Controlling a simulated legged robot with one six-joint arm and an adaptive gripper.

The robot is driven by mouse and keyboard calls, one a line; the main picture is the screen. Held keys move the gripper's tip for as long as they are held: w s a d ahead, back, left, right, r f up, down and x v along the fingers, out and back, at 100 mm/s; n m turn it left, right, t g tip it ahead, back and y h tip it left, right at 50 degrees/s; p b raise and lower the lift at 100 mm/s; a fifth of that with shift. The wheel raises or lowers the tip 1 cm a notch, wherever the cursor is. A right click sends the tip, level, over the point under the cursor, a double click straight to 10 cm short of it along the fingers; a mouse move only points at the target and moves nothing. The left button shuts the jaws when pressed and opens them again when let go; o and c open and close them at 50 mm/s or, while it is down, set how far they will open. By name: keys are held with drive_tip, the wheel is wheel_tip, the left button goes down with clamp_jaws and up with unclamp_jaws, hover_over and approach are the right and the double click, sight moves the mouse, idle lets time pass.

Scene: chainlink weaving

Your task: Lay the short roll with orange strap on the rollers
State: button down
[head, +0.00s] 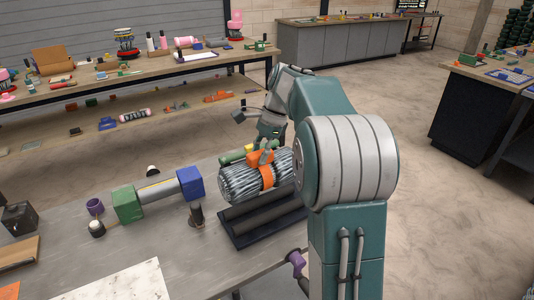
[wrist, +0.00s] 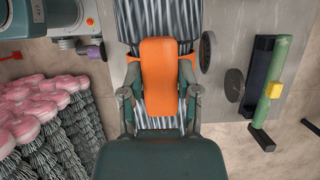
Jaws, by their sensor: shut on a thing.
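The short roll (head: 238,182) is a bundle of grey wire mesh with an orange strap (head: 267,177) round its middle. It lies level directly over the rollers (head: 258,209), dark bars in a black frame on the grey table. I cannot tell whether it touches them. My gripper (head: 264,152) comes down from above and is shut on the roll at the strap. In the wrist view the fingers of my gripper (wrist: 160,100) sit on both sides of the orange strap (wrist: 158,62), with the mesh (wrist: 155,14) running beyond. The rollers are mostly hidden there.
A bar with green and blue end blocks (head: 155,195) lies left of the rollers, near a dark upright cylinder (head: 196,215) and a purple cup (head: 95,207). A green bar with a yellow block (wrist: 272,90) lies beyond the roll. Pink-topped mesh rolls (wrist: 45,120) stand left in the wrist view.

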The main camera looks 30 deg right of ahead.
sight(268, 162)
drive_tip(key=shift+a, duration=0.25)
drive_tip(key=d+f, duration=0.2)
drive_tip(key=d, duration=0.1)
drive_tip(key=shift+d+f, duration=0.15)
drive_tip(key=shift+f, duration=0.6)
drive_tip(key=shift+a+f, duration=1.1)
drive_tip(key=shift+a, duration=0.1)
drive_tip(key=shift+f, duration=0.35)
drive_tip(key=shift+d+f, duration=0.2)
drive_tip(key=shift+f, duration=0.15)
drive_tip(key=shift+d+f, duration=0.45)
drive_tip(key=shift+d, duration=0.2)
drive_tip(key=shift+a, duration=0.65)
